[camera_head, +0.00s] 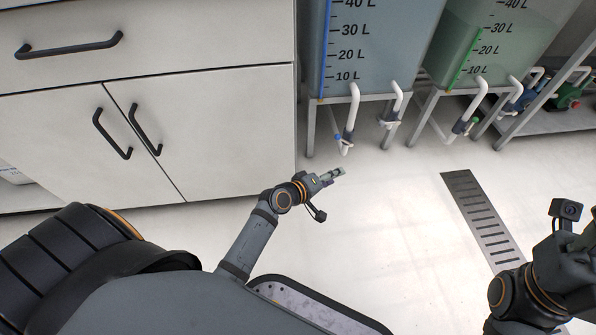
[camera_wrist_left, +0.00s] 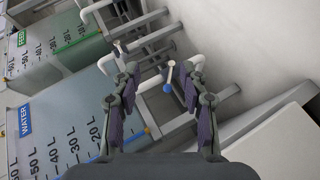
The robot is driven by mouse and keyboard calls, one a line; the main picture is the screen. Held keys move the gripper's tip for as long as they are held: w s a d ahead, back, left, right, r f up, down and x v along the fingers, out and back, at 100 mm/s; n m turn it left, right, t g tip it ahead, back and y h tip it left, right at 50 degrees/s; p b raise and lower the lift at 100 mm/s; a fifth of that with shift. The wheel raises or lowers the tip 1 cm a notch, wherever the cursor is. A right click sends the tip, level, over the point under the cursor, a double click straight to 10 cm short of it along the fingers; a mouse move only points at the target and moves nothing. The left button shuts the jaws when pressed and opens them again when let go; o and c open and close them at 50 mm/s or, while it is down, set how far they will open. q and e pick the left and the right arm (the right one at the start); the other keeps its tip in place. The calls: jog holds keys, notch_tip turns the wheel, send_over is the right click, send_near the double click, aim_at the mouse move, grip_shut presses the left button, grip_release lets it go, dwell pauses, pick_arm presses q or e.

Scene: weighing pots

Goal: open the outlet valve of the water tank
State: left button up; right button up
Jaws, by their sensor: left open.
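The water tank (camera_head: 372,45), with a blue level stripe, stands on a metal frame at the top middle. Its blue label reads WATER in the left wrist view (camera_wrist_left: 26,118). White outlet pipes come down at its front. A small valve with a blue handle (camera_head: 340,139) is low on the left pipe. In the left wrist view a blue-tipped lever (camera_wrist_left: 168,84) shows between the fingers, beyond them. My left gripper (camera_head: 342,171) is open and empty, just below the valve in the picture, apart from it. My right gripper is at the right edge, its fingers not clearly visible.
A second tank (camera_head: 492,40), with a green stripe, stands to the right with its own pipes. Blue and green pumps (camera_head: 568,97) sit on a shelf at the far right. A white cabinet (camera_head: 225,118) is at left. The floor around the drain grate (camera_head: 482,212) is clear.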

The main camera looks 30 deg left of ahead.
pick_arm(q)
jog(key=s+a+r+m+g+y+p, duration=0.1)
jog(key=s+a+r+m+y+p, duration=0.2)
jog(key=s+a+r+m, duration=0.4)
jog(key=shift+s+r+m+y+p, duration=0.3)
jog(key=shift+s+r+m+p, duration=0.25)
jog(key=shift+s+r+m, duration=0.3)
jog(key=shift+w+r, duration=0.1)
